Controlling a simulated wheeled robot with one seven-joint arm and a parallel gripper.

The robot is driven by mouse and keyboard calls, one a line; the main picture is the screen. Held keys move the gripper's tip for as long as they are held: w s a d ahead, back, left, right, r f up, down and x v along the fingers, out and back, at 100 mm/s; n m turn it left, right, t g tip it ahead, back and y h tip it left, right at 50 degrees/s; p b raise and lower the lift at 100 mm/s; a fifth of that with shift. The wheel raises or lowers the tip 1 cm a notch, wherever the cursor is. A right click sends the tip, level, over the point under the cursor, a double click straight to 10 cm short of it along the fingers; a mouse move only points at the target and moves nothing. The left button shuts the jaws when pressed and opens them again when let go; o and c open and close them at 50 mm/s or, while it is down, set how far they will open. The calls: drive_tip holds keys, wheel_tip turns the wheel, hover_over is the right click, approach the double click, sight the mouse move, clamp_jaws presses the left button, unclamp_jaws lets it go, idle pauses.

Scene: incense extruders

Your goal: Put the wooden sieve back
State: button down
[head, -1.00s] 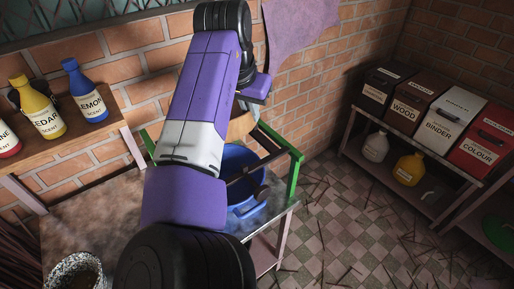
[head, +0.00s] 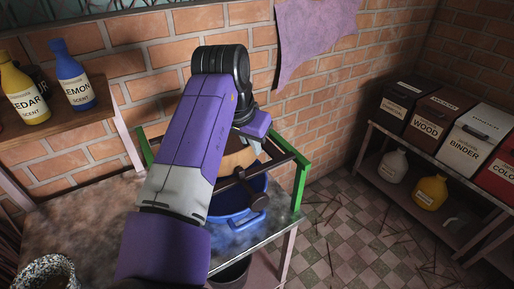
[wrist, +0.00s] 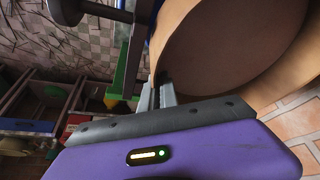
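The wooden sieve (head: 240,157), a round tan hoop, shows in the head view partly behind my arm, over or just behind the blue bucket (head: 238,217). In the wrist view the sieve (wrist: 285,82) fills the right side, with its pale rim and brown inside. My gripper (wrist: 161,92) has its fingers close together at the rim's near edge and appears shut on it. Whether the sieve touches the stand cannot be told.
A green-posted stand (head: 302,180) with a dark crossbar (head: 258,176) surrounds the bucket on a grey table (head: 90,215). A shelf (head: 65,127) with scent bottles is at left. A speckled pot (head: 45,272) is front left. Boxes (head: 428,115) stand on a rack at right.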

drive_tip(key=shift+a, duration=0.1)
drive_tip(key=c, duration=1.6)
unclamp_jaws()
drive_tip(key=shift+f, duration=0.1)
drive_tip(key=shift+f+b, duration=0.15)
drive_tip(key=shift+b, duration=0.35)
drive_tip(key=b+v, duration=0.1)
drive_tip(key=v, duration=0.7)
drive_tip(key=shift+a, duration=0.1)
